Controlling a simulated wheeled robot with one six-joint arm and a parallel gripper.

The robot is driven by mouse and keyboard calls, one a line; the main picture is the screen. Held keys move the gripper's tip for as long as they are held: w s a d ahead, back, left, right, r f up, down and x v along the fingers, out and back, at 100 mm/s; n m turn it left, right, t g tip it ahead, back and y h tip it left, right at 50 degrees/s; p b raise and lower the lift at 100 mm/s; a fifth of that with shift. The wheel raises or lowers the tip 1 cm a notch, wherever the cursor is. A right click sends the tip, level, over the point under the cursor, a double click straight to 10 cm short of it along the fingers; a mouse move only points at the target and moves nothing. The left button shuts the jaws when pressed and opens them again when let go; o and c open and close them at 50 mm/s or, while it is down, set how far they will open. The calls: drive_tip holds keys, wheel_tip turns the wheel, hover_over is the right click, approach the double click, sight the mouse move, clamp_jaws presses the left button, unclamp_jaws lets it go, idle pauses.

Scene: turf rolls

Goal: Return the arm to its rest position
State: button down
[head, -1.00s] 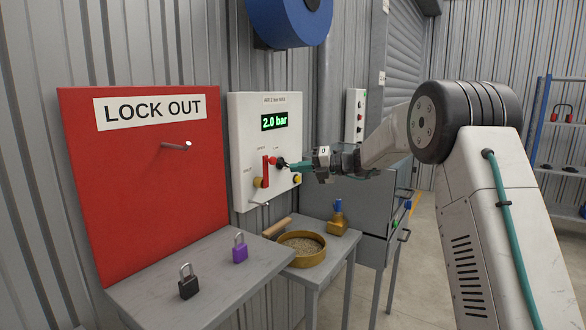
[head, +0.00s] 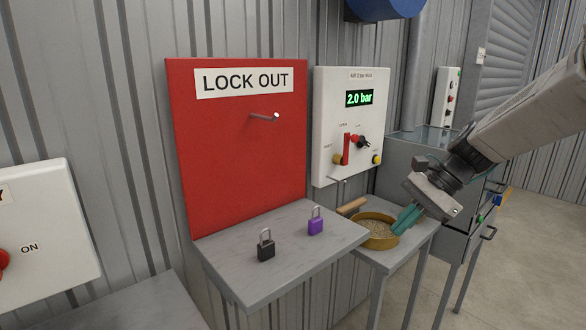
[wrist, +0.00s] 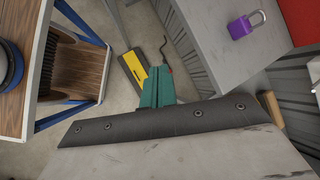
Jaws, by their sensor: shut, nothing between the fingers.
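My gripper (head: 406,219) is shut and empty, with teal fingers pointing down and to the left. In the head view it hangs in front of the right part of the round brass-coloured pan (head: 378,243) on the small grey table. In the wrist view the closed teal fingers (wrist: 157,88) show above the floor, with nothing between them. My arm reaches in from the right edge of the head view.
A grey shelf (head: 240,275) below the red LOCK OUT board (head: 235,150) holds a black padlock (head: 265,245) and a purple padlock (head: 316,221). A white panel (head: 330,110) reads 2.0 bar. A grey cabinet (head: 400,165) stands behind my gripper. Floor at right is clear.

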drive_tip(key=s+d+n+h, duration=0.1)
drive_tip(key=s+n+h, duration=0.2)
drive_tip(key=s, duration=1.1)
drive_tip(key=s+d+n+t+h, duration=0.1)
drive_tip(key=s+n+h, duration=0.3)
drive_tip(key=s+n, duration=0.5)
drive_tip(key=s+d, duration=0.1)
drive_tip(key=s, duration=0.3)
drive_tip(key=shift+s+d+r+n, duration=0.15)
drive_tip(key=shift+s+r+n, duration=0.15)
drive_tip(key=shift+s+r, duration=0.1)
